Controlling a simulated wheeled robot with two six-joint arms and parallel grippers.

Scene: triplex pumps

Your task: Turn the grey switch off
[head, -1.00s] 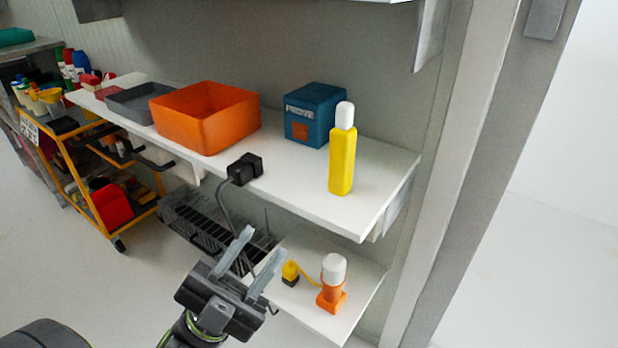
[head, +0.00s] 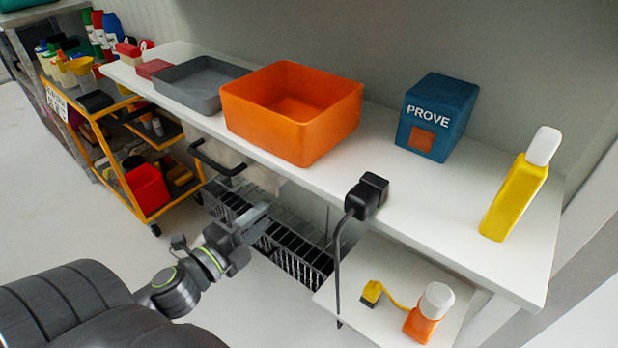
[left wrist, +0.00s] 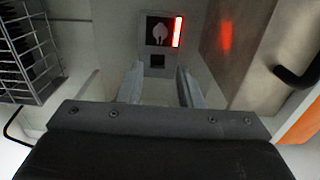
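In the left wrist view, a grey panel faces my left gripper (left wrist: 159,80). On it is a dark square plate with a pale grey rounded switch knob (left wrist: 160,31). A red lit strip (left wrist: 178,31) stands along the plate's right side, and a smaller dark square (left wrist: 157,60) is below it. The gripper's two fingers are apart with nothing between them, pointing toward the panel and short of it. In the head view my left gripper (head: 256,220) is below the shelf's front edge, near the black wire rack. The switch is not visible there. My right gripper is not in view.
A white shelf (head: 410,207) holds an orange bin (head: 265,128), grey tray, blue box (head: 437,115) and yellow bottle (head: 515,195). A black plug-like block (head: 366,195) with a cable sits at its edge. A wire rack (left wrist: 28,45) and dark handle (left wrist: 300,72) flank the panel.

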